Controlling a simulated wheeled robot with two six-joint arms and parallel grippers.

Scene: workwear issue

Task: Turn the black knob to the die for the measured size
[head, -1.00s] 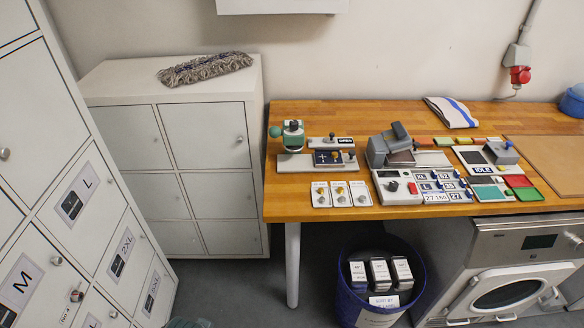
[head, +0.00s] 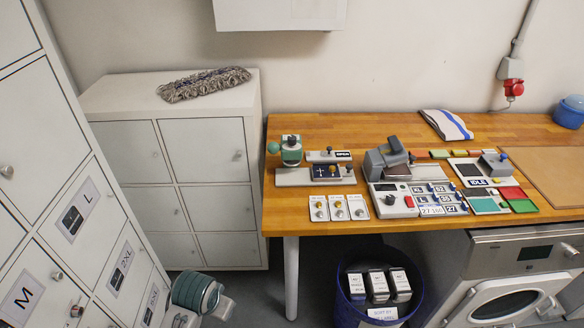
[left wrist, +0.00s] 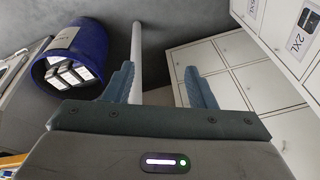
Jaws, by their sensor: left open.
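A small black knob (head: 389,200) sits beside a red button on the white unit (head: 383,213) near the table's front edge. Which die it points to is too small to tell. Beside it are several small size plates (head: 420,188) and a label that seems to read 27-100 (head: 432,211). A green-topped device (head: 291,150) stands on a grey base to the left, near an OPEN label. My left gripper (left wrist: 160,85) is open and empty in the left wrist view, low over the floor and far from the knob. My right gripper is not in view.
The wooden table (head: 480,128) also holds three tagged cards (head: 339,208), an IDLE panel (head: 492,183) and a folded cloth (head: 445,124). A blue bin (head: 338,312) with boxes stands below. Labelled lockers (head: 50,130) flank the left side. A dryer (head: 510,270) stands at right.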

